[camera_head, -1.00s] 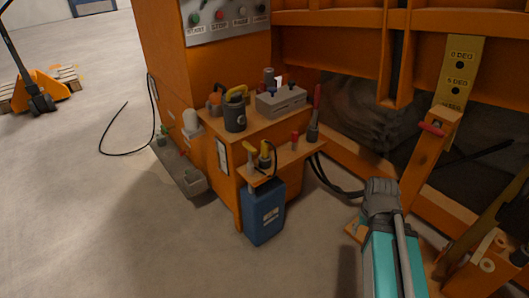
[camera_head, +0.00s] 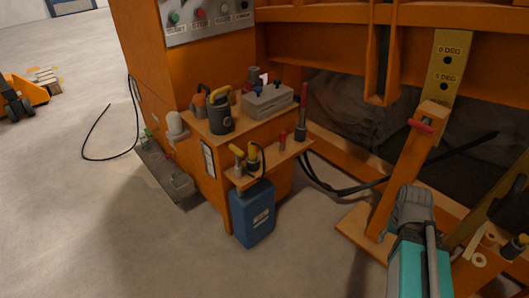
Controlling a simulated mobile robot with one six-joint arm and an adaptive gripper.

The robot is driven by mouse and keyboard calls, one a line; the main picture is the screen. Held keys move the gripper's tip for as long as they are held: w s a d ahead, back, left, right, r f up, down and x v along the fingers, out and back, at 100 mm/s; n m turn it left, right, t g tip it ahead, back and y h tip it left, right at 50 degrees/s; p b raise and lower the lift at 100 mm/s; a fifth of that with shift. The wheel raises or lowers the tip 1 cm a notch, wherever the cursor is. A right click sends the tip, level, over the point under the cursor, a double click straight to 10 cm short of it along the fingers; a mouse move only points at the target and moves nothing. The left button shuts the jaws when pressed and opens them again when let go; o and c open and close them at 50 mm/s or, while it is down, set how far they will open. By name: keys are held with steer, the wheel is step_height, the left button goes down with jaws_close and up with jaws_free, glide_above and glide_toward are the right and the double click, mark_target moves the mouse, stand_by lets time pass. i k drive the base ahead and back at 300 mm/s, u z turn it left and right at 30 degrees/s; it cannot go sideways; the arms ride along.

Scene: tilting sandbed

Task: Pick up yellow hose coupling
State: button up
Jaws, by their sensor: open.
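Two small yellow-topped items stand close together on the lower orange shelf: a left one (camera_head: 238,154) and a right one (camera_head: 253,156) with a thin black line looping beside it. Another yellow piece (camera_head: 219,94) pokes out of a dark grey cup (camera_head: 221,116) on the upper shelf. At this size I cannot tell which of these is the hose coupling. My teal and grey arm shows at the lower right, well apart from the shelves. No gripper fingers can be made out.
A blue canister (camera_head: 252,214) stands below the lower shelf (camera_head: 290,153). A grey box (camera_head: 267,101) is on the upper shelf. Black hoses (camera_head: 335,188) run from the cabinet towards the orange frame at right.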

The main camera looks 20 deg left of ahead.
mark_target(252, 148)
steer(key=z, duration=0.6)
steer(key=k, duration=1)
steer(key=u, duration=1)
steer(key=i, duration=0.95)
